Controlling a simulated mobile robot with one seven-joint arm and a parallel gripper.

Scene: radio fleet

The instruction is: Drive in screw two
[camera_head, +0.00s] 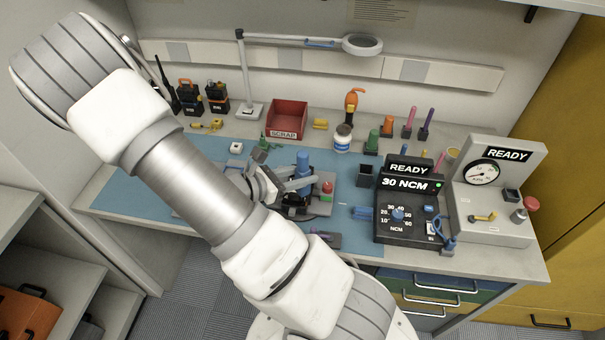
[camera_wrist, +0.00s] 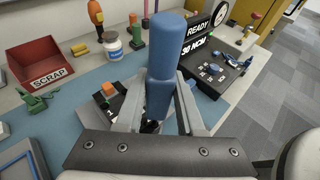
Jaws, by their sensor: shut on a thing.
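My gripper (camera_head: 291,184) is shut on a blue cylindrical screwdriver (camera_head: 303,165), held upright over the blue mat. In the wrist view the blue screwdriver (camera_wrist: 164,60) stands between the two grey fingers of my gripper (camera_wrist: 160,110). Its lower tip and any screw beneath it are hidden by the fingers and the tool body. My arm covers much of the fixture's left side.
A torque controller (camera_head: 408,212) reading READY and 30 NCM stands to the right, beside a grey gauge box (camera_head: 492,200) also reading READY. A red SCRAP bin (camera_head: 287,117), a white jar (camera_head: 342,138) and a magnifier lamp (camera_head: 361,45) are behind. The left part of the blue mat (camera_head: 120,185) is clear.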

